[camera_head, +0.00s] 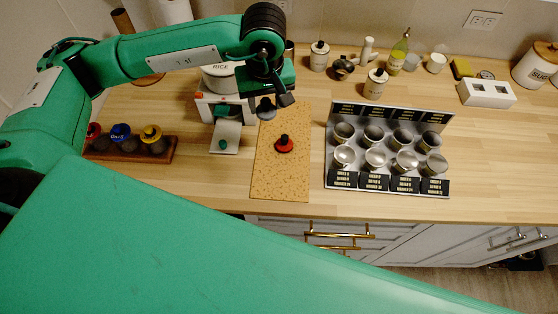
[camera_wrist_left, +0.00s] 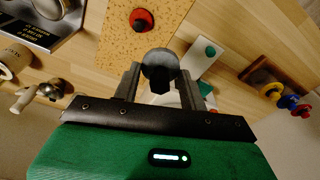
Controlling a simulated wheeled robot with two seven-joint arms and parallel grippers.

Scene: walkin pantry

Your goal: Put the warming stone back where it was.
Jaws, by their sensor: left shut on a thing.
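My left gripper (camera_head: 277,100) is above the far end of the tan speckled board. It is shut on a dark grey round piece with a black knob (camera_head: 265,108), which also shows between the fingers in the left wrist view (camera_wrist_left: 158,64). A red piece with a black knob (camera_head: 284,145) sits on the speckled board (camera_head: 281,184). I cannot tell by looks which piece is the warming stone. My right gripper is not in view.
A wooden rack (camera_head: 130,151) at left holds red, blue and yellow knobbed pieces. A metal stand (camera_head: 333,150) with several cups is right of the board. Bottles and jars stand at the back. The counter's right front is clear.

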